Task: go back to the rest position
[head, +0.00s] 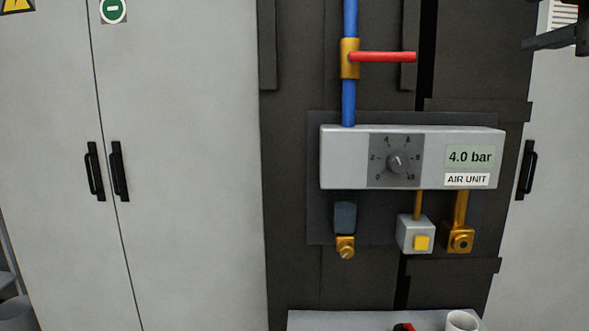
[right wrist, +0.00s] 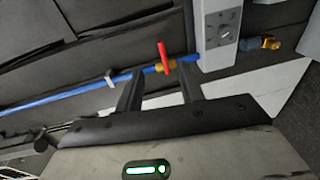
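My right gripper (head: 530,43) shows only in part at the top right corner of the head view, well to the right of the air unit. In the right wrist view its two dark fingers (right wrist: 159,75) stand apart with nothing between them. Beyond them are the blue pipe (right wrist: 88,91) and the valve's red handle (right wrist: 163,56). My left gripper is in neither view. The air unit (head: 345,160) has its knob (head: 398,162) near the middle of the scale and its display (head: 470,156) reads 4.0 bar.
The red handle (head: 385,57) lies crosswise to the blue pipe (head: 348,103). Below the unit hang a grey box with a yellow button (head: 421,243) and brass fittings (head: 461,237). A shelf (head: 340,321) with a white cup (head: 462,321) is at the bottom. Grey cabinets (head: 190,120) flank the panel.

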